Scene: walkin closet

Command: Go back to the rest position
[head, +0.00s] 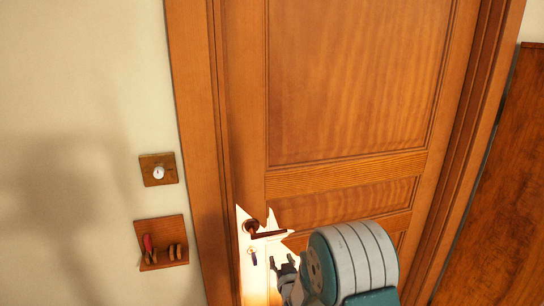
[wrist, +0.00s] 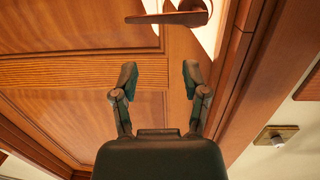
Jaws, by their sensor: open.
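My gripper (head: 285,267) is in front of the wooden door, just below and right of the door handle (head: 266,233). In the wrist view my gripper (wrist: 158,78) has its two fingers apart with nothing between them. The handle also shows at the top of the wrist view (wrist: 180,17), beyond the fingertips and apart from them. The door (head: 355,80) looks closed in its frame. My arm hides part of the lower door in the head view.
A round white switch on a wooden plate (head: 158,171) is on the wall left of the door frame. Below it is a small wooden rack (head: 163,243) with a red-handled item. A dark wooden panel (head: 510,190) stands at the right. A key (head: 254,258) hangs under the handle.

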